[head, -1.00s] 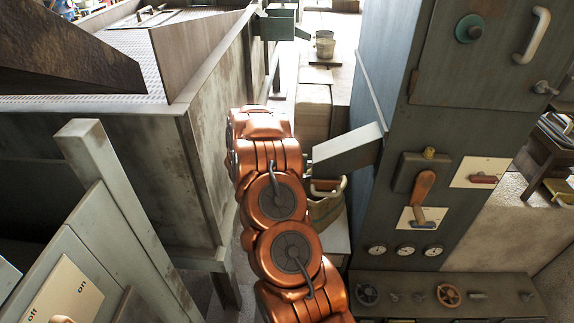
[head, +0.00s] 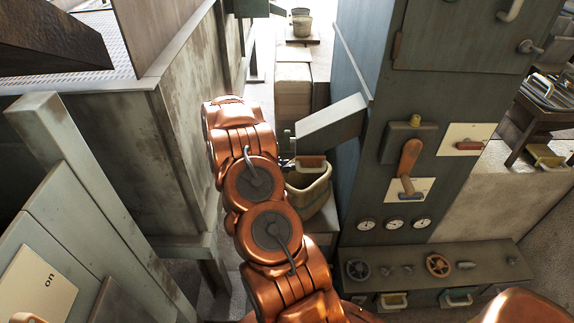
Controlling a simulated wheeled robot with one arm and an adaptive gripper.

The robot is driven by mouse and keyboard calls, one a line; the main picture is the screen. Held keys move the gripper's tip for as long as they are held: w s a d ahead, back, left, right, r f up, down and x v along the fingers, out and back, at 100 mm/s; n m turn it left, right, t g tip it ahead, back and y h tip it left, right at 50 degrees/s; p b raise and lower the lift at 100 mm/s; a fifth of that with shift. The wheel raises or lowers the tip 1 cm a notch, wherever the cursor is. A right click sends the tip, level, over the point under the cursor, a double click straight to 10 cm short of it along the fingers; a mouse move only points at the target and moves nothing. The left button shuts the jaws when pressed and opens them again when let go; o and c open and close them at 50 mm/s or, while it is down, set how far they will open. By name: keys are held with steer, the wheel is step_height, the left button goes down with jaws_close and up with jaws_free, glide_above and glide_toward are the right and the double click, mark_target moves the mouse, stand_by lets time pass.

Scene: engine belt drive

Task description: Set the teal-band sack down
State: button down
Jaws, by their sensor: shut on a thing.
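The sack (head: 312,196), pale with a darker lower part, shows just right of my copper arm, below a jutting grey chute. A handle-like piece (head: 311,162) shows at its top. Its teal band is not clear at this size. My gripper (head: 289,162) shows only as a small dark part between the arm and the sack's top. It is shut on the sack at that top edge; its fingertips are mostly hidden. Whether the sack's bottom touches the pale surface (head: 322,240) below it cannot be told.
A grey chute (head: 332,124) juts from the tall cabinet (head: 400,220) close above the sack. A worn metal bin (head: 165,130) stands left of my arm. A low panel with handwheels (head: 438,265) is at the lower right.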

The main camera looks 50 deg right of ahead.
steer(key=shift+f, duration=0.5)
steer(key=shift+f+b, duration=0.3)
steer(key=shift+f, duration=0.25)
steer(key=c, duration=0.9)
jaws_free()
steer(key=shift+c, duration=0.2)
steer(key=v, duration=1.2)
steer(key=shift+s, duration=0.1)
